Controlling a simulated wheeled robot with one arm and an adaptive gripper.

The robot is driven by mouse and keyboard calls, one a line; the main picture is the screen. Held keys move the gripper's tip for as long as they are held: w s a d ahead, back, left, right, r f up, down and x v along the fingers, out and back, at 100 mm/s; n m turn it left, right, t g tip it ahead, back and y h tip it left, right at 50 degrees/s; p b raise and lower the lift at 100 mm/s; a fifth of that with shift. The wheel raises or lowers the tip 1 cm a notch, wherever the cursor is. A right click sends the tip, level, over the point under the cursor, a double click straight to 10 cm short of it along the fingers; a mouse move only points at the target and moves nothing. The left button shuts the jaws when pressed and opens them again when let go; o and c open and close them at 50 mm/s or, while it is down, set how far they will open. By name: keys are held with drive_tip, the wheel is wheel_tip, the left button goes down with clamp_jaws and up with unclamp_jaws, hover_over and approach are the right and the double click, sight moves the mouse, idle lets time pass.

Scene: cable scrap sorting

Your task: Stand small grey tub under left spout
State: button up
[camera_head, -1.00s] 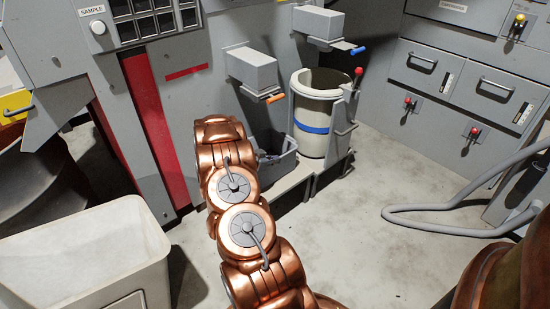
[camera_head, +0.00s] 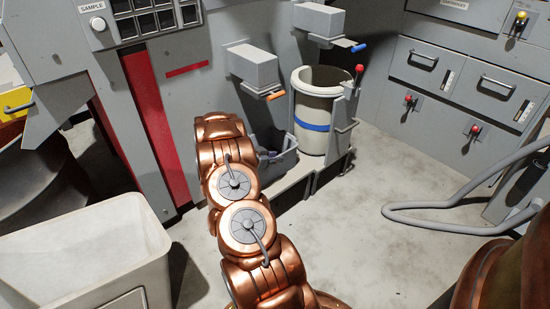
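The left spout (camera_head: 253,66) is a grey box on the machine front with an orange handle (camera_head: 275,96). Below it is a low platform (camera_head: 292,182). A small part of a grey tub (camera_head: 284,156) shows just right of my arm, at the back of the platform under this spout. The rest of the tub is hidden behind my copper arm, so I cannot tell whether it stands flat or is held.
A large pale bucket with a blue band (camera_head: 313,124) stands under the right spout (camera_head: 319,20), with a red-knobbed lever (camera_head: 359,70) beside it. A white bin (camera_head: 85,250) is at lower left. A grey hose (camera_head: 430,213) lies on the right; the floor between is clear.

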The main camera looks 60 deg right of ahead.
drive_tip(key=p+v, duration=0.3)
drive_tip(key=v, duration=0.9)
drive_tip(key=w+a+r+n+t+y, duration=0.25)
drive_tip(key=w+a+r+t, duration=0.2)
drive_tip(key=w+a, duration=0.4)
drive_tip(key=w+a+r+n+t+y, duration=0.25)
drive_tip(key=w+a+r+t, duration=0.2)
drive_tip(key=w+a, duration=0.4)
drive_tip(key=w+a+r+n+t+y, duration=0.1)
drive_tip(key=a+r+n+y, duration=0.25)
drive_tip(key=a, duration=0.65)
drive_tip(key=w+a+r+n+t+y, duration=0.1)
drive_tip(key=a+r+n+y, duration=0.25)
drive_tip(key=a, duration=0.65)
drive_tip(key=s+a+r+n+g+y, duration=0.2)
drive_tip(key=s+a+n, duration=0.1)
drive_tip(key=s+a, duration=0.6)
drive_tip(key=s+a+r+n+g+y, duration=0.25)
drive_tip(key=s+a, duration=0.35)
drive_tip(key=s, duration=0.6)
drive_tip(key=s+d+r+n+g+h, duration=0.1)
drive_tip(key=s+d+n+g+h, duration=0.1)
drive_tip(key=s, duration=1.2)
drive_tip(key=s+d+r+n+g+h, duration=0.1)
drive_tip(key=s+g, duration=0.4)
drive_tip(key=s, duration=0.9)
drive_tip(key=d+h, duration=0.1)
drive_tip(key=d, duration=0.1)
drive_tip(key=shift+d+n, duration=0.35)
